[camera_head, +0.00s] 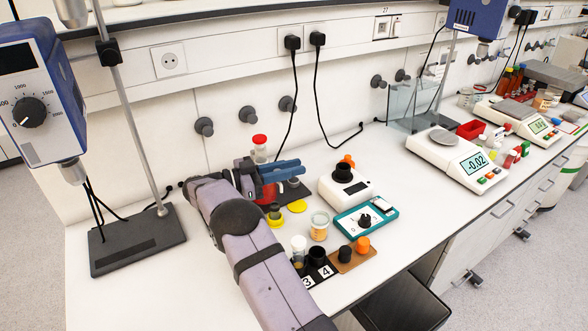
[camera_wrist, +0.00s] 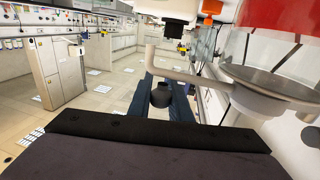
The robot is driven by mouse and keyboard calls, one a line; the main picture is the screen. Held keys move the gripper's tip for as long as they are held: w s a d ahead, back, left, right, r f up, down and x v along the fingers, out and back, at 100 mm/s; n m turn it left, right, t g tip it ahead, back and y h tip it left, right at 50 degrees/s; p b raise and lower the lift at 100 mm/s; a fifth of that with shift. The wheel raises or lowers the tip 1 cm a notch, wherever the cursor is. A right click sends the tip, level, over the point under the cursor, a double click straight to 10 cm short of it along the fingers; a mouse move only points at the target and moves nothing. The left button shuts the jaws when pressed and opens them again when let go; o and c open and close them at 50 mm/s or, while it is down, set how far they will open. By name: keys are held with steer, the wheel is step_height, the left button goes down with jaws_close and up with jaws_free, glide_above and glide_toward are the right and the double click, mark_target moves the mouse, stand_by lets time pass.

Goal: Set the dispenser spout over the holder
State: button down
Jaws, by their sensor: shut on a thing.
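My gripper (camera_head: 288,168) reaches over the bench with its blue fingers closed. In the wrist view its fingers (camera_wrist: 165,103) are on a small dark knob-like piece (camera_wrist: 160,95). A dispenser with a red top and clear body (camera_wrist: 275,60) stands close on the right of the wrist view; its red top (camera_head: 260,139) shows behind the gripper in the head view. A pale bent spout (camera_wrist: 190,76) runs left from its base. Much of the dispenser is hidden by my gripper. A black numbered holder (camera_head: 318,271) stands near the bench front; I cannot tell whether it is the task's holder.
A yellow disc (camera_head: 297,206), a white device with a black top (camera_head: 346,188), a teal device (camera_head: 366,216) and an amber-filled jar (camera_head: 319,226) stand nearby. A stirrer stand (camera_head: 138,238) is at left, a scale (camera_head: 456,162) at right. The front-left bench is clear.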

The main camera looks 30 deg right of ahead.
steer(key=shift+s+a+m+g+b, duration=0.15)
steer(key=shift+a+m+g+b, duration=0.15)
steer(key=shift+a+m+g, duration=0.25)
steer(key=shift+g, duration=0.25)
steer(key=shift+d, duration=0.1)
steer(key=c, duration=1.6)
jaws_free()
steer(key=shift+b+v, duration=1.25)
steer(key=shift+v, duration=2.4)
steer(key=shift+r, duration=0.1)
